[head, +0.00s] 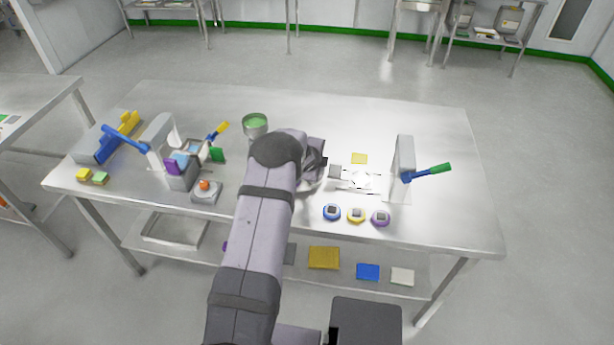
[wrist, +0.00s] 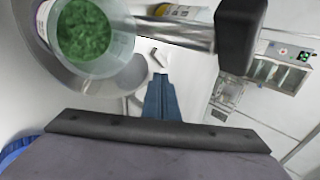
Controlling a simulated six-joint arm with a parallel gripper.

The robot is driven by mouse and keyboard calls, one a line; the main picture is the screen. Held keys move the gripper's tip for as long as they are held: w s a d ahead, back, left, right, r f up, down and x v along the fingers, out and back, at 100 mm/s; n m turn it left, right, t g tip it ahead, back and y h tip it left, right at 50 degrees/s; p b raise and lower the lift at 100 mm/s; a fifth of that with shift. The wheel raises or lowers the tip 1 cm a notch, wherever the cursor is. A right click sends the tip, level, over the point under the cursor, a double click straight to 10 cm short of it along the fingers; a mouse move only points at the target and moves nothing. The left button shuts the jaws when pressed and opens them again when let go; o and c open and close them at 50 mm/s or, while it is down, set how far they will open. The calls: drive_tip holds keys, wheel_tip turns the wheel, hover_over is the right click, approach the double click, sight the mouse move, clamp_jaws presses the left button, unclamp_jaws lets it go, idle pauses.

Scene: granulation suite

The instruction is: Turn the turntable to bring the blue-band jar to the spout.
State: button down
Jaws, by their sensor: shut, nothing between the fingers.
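My gripper (head: 322,163) is shut and empty over the middle of the table, partly behind my own arm. A grey metal round part (head: 312,182), perhaps the turntable, shows only in part beside it. In the wrist view, a clear container of green granules (wrist: 88,38) is close at upper left, over a grey round rim (wrist: 60,72). A metal bar (wrist: 180,34) runs from it toward a black block (wrist: 240,40). A blue curved edge (wrist: 18,152) shows at lower left; I cannot tell if it is the blue-band jar. The spout is not clearly seen.
A bowl with green contents (head: 255,124) stands behind my arm. A grey stand with a green-tipped blue lever (head: 428,172) is right. Lever fixtures (head: 160,140) crowd the left. The far right is clear.

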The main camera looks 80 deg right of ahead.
drive_tip(key=shift+b+v, duration=1.4)
drive_tip(key=shift+v, duration=2.3)
